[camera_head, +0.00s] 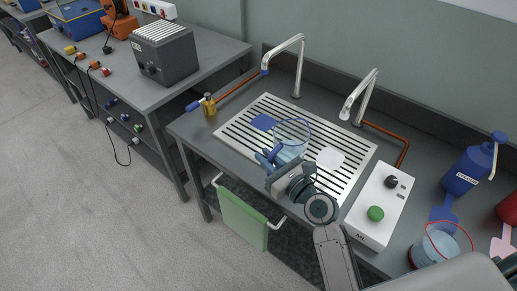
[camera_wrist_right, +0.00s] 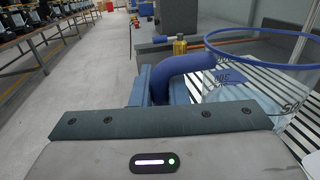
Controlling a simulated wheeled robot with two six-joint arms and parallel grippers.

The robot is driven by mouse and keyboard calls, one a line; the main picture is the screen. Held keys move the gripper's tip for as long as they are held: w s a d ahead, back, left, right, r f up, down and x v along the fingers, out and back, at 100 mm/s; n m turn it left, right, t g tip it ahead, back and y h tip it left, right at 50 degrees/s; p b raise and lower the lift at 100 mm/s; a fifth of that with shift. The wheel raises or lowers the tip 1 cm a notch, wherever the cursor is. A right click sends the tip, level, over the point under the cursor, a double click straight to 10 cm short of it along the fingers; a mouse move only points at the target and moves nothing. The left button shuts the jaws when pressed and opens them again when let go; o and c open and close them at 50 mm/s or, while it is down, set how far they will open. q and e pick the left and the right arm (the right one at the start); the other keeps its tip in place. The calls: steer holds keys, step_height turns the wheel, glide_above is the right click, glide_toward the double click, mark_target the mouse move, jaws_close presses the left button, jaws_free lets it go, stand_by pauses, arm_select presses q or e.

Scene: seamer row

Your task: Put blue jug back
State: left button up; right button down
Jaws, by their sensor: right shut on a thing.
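The blue jug (camera_head: 292,139) is a clear vessel with a blue rim and a blue handle. It is upright, over the slotted drain grate (camera_head: 236,139) on the counter; I cannot tell whether its base touches the grate. My right gripper (camera_head: 271,160) is shut on the jug's handle, at its near left side. In the right wrist view the curved blue handle (camera_wrist_right: 190,68) runs between the jaws, and the blue rim (camera_wrist_right: 255,33) and printed marks show to the right. A blue patch (camera_head: 263,122) and a white patch (camera_head: 331,158) lie on the grate. My left gripper is out of view.
Two taps (camera_head: 297,75) (camera_head: 361,97) rise behind the grate. A white control box (camera_head: 379,206) with a green button stands right of it. A small yellow bottle (camera_head: 209,106) stands left.

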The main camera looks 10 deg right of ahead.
steer(key=w+a+f, duration=0.1)
steer(key=w+f, duration=0.3)
steer(key=w, duration=0.2)
steer(key=shift+w, duration=0.35)
steer(key=shift+f+b, duration=0.15)
steer(key=shift+b, duration=0.15)
steer(key=c, duration=1.4)
jaws_free()
